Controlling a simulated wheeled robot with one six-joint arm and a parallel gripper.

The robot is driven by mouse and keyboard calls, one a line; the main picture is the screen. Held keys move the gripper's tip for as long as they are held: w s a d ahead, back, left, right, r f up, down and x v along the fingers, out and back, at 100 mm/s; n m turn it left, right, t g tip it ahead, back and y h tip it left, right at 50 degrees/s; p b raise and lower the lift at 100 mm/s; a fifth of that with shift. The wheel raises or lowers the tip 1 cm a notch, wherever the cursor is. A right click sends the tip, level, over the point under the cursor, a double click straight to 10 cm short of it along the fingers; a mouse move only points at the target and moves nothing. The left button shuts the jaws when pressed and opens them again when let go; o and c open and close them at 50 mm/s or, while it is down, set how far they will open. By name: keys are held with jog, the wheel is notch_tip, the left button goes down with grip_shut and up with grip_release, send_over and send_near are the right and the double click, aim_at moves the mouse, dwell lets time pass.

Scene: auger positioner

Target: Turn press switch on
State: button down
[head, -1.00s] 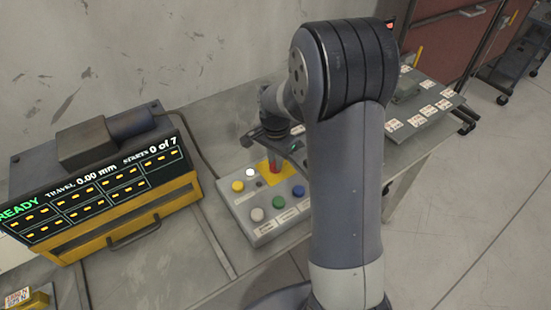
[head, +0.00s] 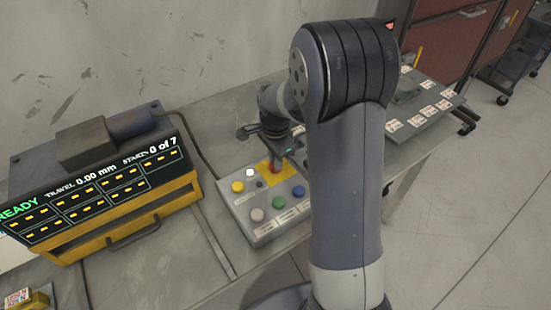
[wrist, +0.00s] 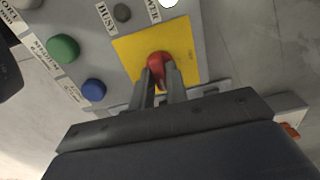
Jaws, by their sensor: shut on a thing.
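The red switch knob (wrist: 159,67) stands on a yellow square plate (wrist: 125,50) on the grey control panel (wrist: 82,22). In the head view the knob (head: 275,167) and yellow plate (head: 283,174) show at the panel's back right, partly behind my arm. My gripper (wrist: 160,76) is shut on the red knob, with one finger on each side of it. The fingers hide part of the knob, so its turned position cannot be told. In the wrist view a bright white lamp sits at the top edge by a label ending in "WER", beside a dark "BUSY" lamp (wrist: 122,12).
The panel also carries green (head: 279,202), blue (head: 298,191), white (head: 257,214) and yellow (head: 237,186) buttons near the knob. A display box (head: 95,180) on the left reads READY, 0.00 mm and 0 of 7. A plate with labels (head: 425,105) lies at right.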

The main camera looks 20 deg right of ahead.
jog(key=c, duration=1.4)
grip_release()
notch_tip(320, 180, up, 11)
jog(key=shift+f, duration=0.15)
notch_tip(320, 180, down, 11)
jog(key=shift+n, duration=0.3)
